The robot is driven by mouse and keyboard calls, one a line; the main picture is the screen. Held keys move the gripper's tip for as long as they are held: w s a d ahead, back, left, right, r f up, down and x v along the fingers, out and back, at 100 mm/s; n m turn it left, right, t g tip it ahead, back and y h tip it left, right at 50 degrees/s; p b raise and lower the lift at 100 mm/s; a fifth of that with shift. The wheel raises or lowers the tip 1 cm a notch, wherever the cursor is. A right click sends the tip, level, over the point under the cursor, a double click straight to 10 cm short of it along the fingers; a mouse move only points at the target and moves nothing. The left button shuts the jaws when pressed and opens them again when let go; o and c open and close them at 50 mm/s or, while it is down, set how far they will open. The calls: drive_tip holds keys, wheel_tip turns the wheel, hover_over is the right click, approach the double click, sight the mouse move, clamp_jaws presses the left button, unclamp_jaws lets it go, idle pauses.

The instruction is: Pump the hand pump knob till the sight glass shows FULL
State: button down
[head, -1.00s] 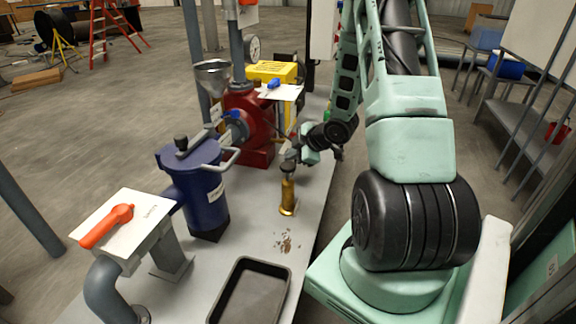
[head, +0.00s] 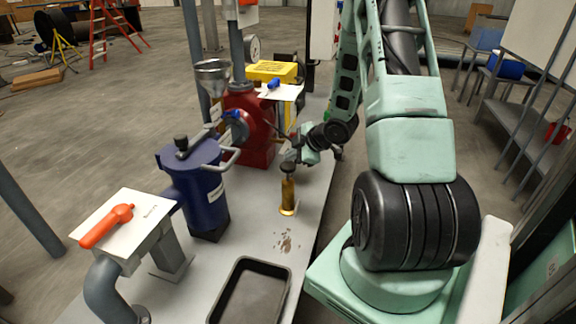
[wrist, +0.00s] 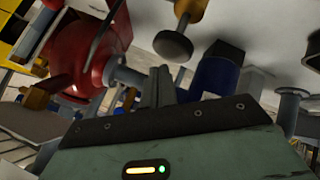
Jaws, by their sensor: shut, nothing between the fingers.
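The hand pump is a brass cylinder (head: 288,193) standing on the grey bench, with a dark round knob (head: 288,167) on top. In the wrist view the dark knob (wrist: 173,46) shows just beyond my fingertips, on the brass pump body (wrist: 190,9). My gripper (head: 294,156) is right by the knob in the head view. In the wrist view its two fingers (wrist: 158,72) are together with nothing between them. I cannot tell whether they touch the knob. I cannot make out a sight glass or its reading.
A blue filter housing (head: 205,190) with a top handle stands left of the pump. Behind are a red pump housing (head: 262,125), a metal funnel (head: 213,72) and a yellow box (head: 270,70). A black tray (head: 285,288) and brown crumbs (head: 285,243) lie in front.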

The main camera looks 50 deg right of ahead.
sight(292, 166)
drive_tip(key=shift+f, duration=0.15)
drive_tip(key=shift+f+b, duration=0.3)
drive_tip(key=shift+b, duration=0.05)
drive_tip(key=shift+f+b, duration=1.55)
drive_tip(key=shift+f, duration=0.4)
idle(1.7)
drive_tip(key=shift+r, duration=0.1)
drive_tip(key=shift+r+p, duration=2.1)
drive_tip(key=shift+r, duration=0.2)
drive_tip(key=shift+r, duration=0.1)
drive_tip(key=shift+r+p, duration=2.2)
drive_tip(key=shift+r, duration=0.2)
